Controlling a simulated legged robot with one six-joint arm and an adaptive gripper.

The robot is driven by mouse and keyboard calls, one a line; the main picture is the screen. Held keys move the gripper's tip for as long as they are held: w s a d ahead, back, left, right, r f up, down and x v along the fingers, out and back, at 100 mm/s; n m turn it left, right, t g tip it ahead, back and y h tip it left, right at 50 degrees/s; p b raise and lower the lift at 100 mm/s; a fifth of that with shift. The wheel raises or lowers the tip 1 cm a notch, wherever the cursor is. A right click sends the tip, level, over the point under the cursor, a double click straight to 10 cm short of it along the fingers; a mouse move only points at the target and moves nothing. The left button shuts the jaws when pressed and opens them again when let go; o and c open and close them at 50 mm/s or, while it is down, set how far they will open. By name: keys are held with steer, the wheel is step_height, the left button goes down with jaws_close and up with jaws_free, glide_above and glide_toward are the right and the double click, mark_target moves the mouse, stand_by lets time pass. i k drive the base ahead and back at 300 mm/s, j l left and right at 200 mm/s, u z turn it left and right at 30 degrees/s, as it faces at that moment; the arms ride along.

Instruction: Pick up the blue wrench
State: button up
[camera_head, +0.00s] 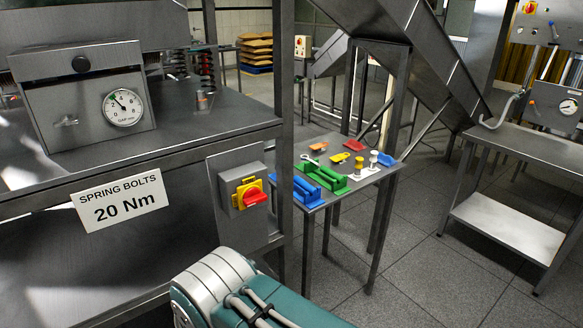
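A small metal table (345,192) stands in the middle, beyond the metal post. Several coloured tools and holders lie on it. A blue holder-like piece (303,192) is at its front left edge, and a smaller blue piece (386,160) is at its right corner. A green holder (325,178) with a blue bar across it sits between them. I cannot tell which blue item is the wrench; they are too small. My gripper is not in view; only my teal and white arm shows at the bottom.
A metal bench (200,133) with a gauge box (85,95) fills the left. A yellow and red switch (250,193) hangs beside the post. A sloping chute (405,50) passes above the small table. Another bench (535,147) is right. Tiled floor (425,240) is clear between.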

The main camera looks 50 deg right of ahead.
mark_target(302, 183)
steer(key=i+l, duration=0.1)
steer(key=l, duration=0.7)
steer(key=i+l, duration=0.1)
steer(key=l, duration=0.65)
steer(key=i+l+u, duration=0.1)
steer(key=l, duration=0.7)
steer(key=i+l, duration=0.1)
steer(key=l, duration=0.7)
